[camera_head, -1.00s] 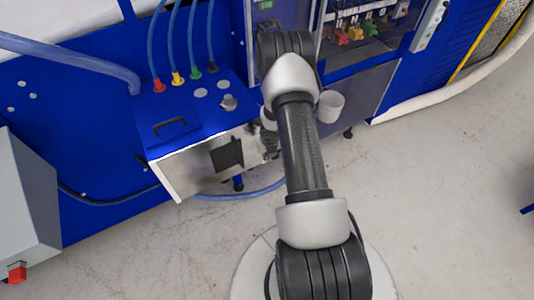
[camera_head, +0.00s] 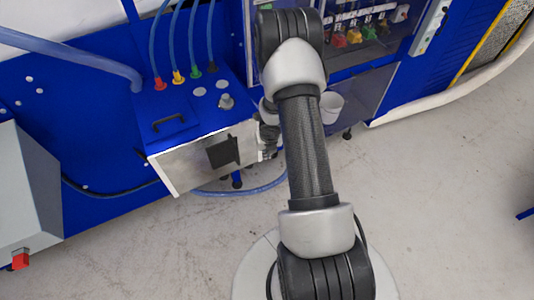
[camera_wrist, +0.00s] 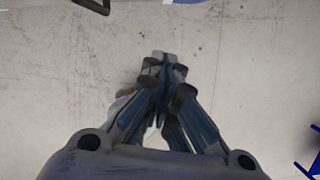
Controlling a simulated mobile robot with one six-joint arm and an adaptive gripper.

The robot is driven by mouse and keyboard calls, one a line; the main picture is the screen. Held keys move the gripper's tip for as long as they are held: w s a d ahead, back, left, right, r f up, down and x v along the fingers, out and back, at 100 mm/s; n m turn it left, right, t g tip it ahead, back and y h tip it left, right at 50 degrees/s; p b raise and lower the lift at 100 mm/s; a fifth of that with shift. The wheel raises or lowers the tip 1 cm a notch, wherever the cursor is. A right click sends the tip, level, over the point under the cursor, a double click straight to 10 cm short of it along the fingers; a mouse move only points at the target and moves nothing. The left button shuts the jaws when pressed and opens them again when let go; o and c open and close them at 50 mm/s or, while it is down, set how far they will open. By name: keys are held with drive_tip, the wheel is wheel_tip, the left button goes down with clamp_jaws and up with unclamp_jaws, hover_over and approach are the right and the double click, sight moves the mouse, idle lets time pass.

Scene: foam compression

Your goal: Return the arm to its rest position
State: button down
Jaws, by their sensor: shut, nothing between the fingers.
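My arm rises from its round base in the head view and reaches up toward the blue machine (camera_head: 95,150). My gripper (camera_wrist: 163,62) shows in the wrist view with its fingers together and nothing between them. It is over the pale grey floor (camera_wrist: 60,70). In the head view the gripper is mostly hidden by the arm; only dark wrist parts show beside the steel-fronted blue box (camera_head: 200,158).
The blue box carries a black handle (camera_head: 169,124) and several coloured hose fittings. A white cup-like part (camera_head: 331,107) sits right of my arm. A grey cabinet (camera_head: 28,200) with a red button (camera_head: 20,261) stands at left. Open floor (camera_head: 450,200) lies at right.

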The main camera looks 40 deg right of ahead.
wheel_tip(320, 180, up, 12)
drive_tip(key=w+m+t+h+b, duration=0.1)
drive_tip(key=m+h+b, duration=0.2)
drive_tip(key=m+b, duration=0.5)
drive_tip(key=s+a+r+m+b, duration=0.4)
drive_tip(key=a+r+m+b, duration=0.15)
drive_tip(key=m, duration=0.25)
drive_tip(key=s+a+f+m+y+b, duration=0.2)
drive_tip(key=s+a+m+b, duration=0.5)
drive_tip(key=s+a, duration=0.2)
drive_tip(key=s+a+f+m+t+y+b, duration=0.1)
drive_tip(key=s+a+f+m+y+b, duration=0.1)
drive_tip(key=s+a+m+b, duration=0.4)
drive_tip(key=s+a+m, duration=0.2)
drive_tip(key=s+a, duration=0.1)
drive_tip(key=s, duration=0.1)
drive_tip(key=shift+s+b, duration=0.2)
drive_tip(key=shift+b, duration=0.15)
